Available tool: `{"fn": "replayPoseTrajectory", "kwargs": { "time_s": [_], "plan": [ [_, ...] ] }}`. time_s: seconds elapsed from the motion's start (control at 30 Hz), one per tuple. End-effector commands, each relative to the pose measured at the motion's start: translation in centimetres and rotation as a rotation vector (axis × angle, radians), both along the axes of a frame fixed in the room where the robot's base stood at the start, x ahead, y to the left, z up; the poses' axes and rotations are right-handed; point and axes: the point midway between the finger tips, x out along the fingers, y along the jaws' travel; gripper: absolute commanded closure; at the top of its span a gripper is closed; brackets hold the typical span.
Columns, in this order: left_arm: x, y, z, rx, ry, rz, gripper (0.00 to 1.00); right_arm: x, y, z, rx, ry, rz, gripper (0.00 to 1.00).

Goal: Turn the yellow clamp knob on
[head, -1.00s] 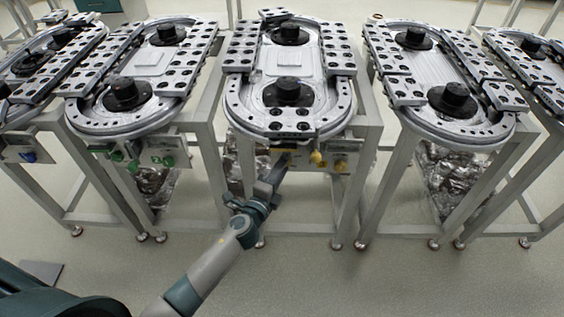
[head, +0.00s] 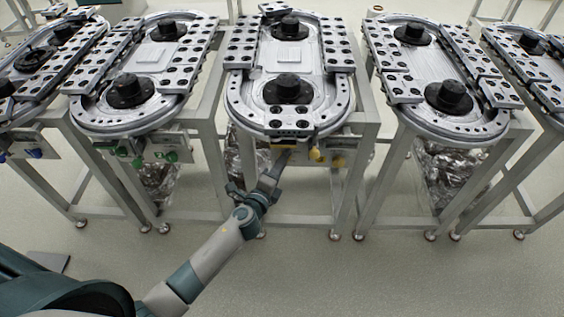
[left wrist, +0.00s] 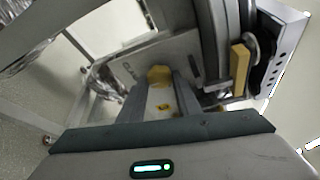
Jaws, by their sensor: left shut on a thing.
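The yellow clamp knob (left wrist: 159,76) shows in the left wrist view between the tips of my left gripper (left wrist: 161,88), which is shut on it. In the head view my left gripper (head: 281,158) reaches up to the front panel under the near end of the middle ring track (head: 240,112). There the fingertips and the gripped knob are small and partly hidden, so the knob's angle cannot be told. My right gripper is in neither current view.
Two other yellow parts, one (head: 316,154) and another (head: 338,161), sit right of my gripper on the same panel. A yellow bar (left wrist: 240,68) is at the right in the wrist view. Green knobs (head: 170,156) are on the left neighbouring track. Table legs flank my arm.

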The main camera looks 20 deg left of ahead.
Motion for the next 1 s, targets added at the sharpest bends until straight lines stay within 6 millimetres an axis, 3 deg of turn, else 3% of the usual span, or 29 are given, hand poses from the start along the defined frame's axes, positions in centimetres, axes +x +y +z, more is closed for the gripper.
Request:
{"fn": "replayPoseTrajectory", "kwargs": {
  "time_s": [0.03,0.1,0.57,0.77,1.0],
  "plan": [
    [0.0,-0.1,0.0,0.002,0.0,-0.002,0.65,0.0,0.0,0.0,0.0,-0.001,0.0,0.69],
    [0.0,-0.1,0.0,0.001,0.0,-0.001,0.51,0.0,0.0,0.0,0.0,-0.001,0.0,0.69],
    [-0.6,0.1,-0.1,0.001,0.001,0.0,0.51,0.1,0.0,0.0,0.001,-0.003,0.0,0.69],
    [-2.6,0.2,0.0,0.001,0.001,-0.001,0.51,0.6,0.2,0.0,0.003,-0.014,0.0,0.69],
    [-6.8,0.7,0.3,0.001,0.002,-0.002,0.51,1.7,0.5,0.0,0.012,-0.043,0.001,0.69]
  ]
}}
